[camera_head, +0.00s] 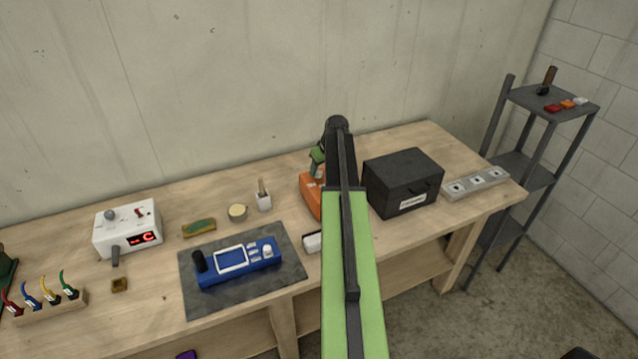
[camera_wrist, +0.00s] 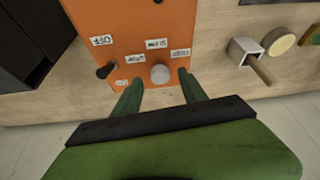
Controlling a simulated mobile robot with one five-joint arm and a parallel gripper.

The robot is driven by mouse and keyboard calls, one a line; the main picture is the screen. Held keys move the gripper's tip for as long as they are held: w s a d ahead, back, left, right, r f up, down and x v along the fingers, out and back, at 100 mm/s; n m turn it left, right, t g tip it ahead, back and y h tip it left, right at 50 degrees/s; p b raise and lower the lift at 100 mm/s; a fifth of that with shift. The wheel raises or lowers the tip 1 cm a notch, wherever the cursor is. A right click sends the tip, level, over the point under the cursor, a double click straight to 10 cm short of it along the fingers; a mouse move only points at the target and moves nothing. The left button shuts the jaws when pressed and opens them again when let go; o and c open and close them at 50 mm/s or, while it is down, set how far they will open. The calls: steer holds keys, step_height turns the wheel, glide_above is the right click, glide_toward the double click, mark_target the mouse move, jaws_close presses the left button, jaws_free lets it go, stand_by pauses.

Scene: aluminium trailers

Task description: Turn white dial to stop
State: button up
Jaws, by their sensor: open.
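The white dial (camera_wrist: 160,73) is a round knob on the face of an orange box (camera_wrist: 140,28) in the wrist view. Small white labels surround it, and a black knob (camera_wrist: 105,70) sits to its left. My gripper (camera_wrist: 160,80) is open, with one dark green finger on each side of the dial. I see gaps between the fingers and the dial; whether the tips touch the panel I cannot tell. In the head view the orange box (camera_head: 311,195) is partly hidden behind my arm, and the dial is not visible there.
A black box (camera_head: 404,180) stands close to the right of the orange box. A cup with a brush-like handle (camera_head: 264,200) and a round tin (camera_head: 238,211) stand to its left. A blue device (camera_head: 238,266) lies on a grey mat (camera_head: 286,290). The wall is behind.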

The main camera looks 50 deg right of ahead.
steer(key=shift+x, duration=0.85)
steer(key=shift+r, duration=0.1)
jaws_close()
steer(key=shift+n, duration=0.3)
steer(key=n, duration=0.1)
steer(key=n+y, duration=0.1)
steer(key=n, duration=0.1)
steer(key=n+y, duration=0.1)
steer(key=n, duration=0.1)
steer(key=shift+d, duration=0.35)
steer(key=n+y, duration=0.1)
steer(key=n, duration=0.2)
steer(key=n+g+y, duration=0.1)
steer(key=n, duration=0.2)
steer(key=shift+w+d, duration=0.1)
steer(key=shift+w, duration=0.05)
steer(key=shift+n+y, duration=0.3)
